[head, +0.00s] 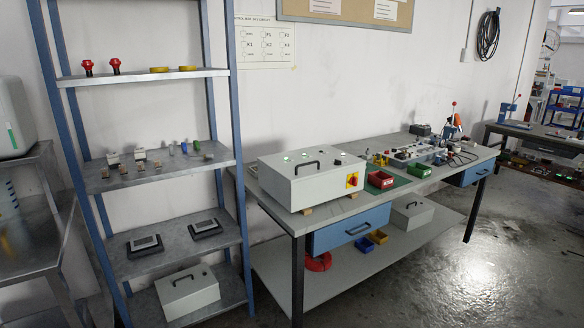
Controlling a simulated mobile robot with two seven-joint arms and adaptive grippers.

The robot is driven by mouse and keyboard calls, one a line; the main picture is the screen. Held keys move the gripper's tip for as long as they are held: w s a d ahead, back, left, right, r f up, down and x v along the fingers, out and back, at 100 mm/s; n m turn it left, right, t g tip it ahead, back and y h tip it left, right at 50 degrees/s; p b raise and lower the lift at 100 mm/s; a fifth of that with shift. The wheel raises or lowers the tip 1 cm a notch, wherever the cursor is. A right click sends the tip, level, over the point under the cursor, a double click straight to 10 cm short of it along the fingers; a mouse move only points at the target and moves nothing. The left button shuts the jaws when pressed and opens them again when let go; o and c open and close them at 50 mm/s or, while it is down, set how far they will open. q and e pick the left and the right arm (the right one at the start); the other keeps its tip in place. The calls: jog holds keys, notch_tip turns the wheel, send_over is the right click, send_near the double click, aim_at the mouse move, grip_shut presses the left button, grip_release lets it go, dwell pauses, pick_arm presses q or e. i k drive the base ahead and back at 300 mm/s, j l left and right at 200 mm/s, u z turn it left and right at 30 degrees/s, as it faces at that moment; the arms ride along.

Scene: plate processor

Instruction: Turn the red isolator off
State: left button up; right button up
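A red rotary isolator on a yellow plate (352,180) sits on the front face of a white control box (312,179), near its right end. Its exact handle position is too small to tell. The box stands on small wooden blocks on the grey workbench (345,208). Neither of my grippers is in view.
A red bin (380,179) and a green bin (419,170) stand right of the box, with small parts behind them. A blue-framed shelf (150,175) stands at the left. The floor (440,275) before the bench is clear.

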aim_at(353, 181)
jog(key=i+l+u, duration=0.5)
jog(key=l+u, duration=0.2)
jog(key=i+l+u, duration=0.1)
jog(key=l, duration=0.25)
jog(key=i+l+u, duration=0.1)
jog(key=l, duration=0.25)
jog(key=i+l+u, duration=0.15)
jog(key=l, duration=0.2)
jog(key=i+l, duration=0.15)
jog(key=l, duration=0.35)
jog(key=i+l, duration=0.1)
jog(key=l, duration=0.35)
jog(key=i+l+u, duration=0.1)
jog(key=l, duration=0.4)
jog(key=i+l, duration=0.15)
jog(key=l, duration=0.35)
jog(key=i+l, duration=0.1)
jog(key=l, duration=0.4)
jog(key=i+l, duration=0.1)
jog(key=l, duration=0.85)
jog(key=i+l, duration=0.1)
jog(key=l, duration=0.35)
jog(key=u, duration=0.05)
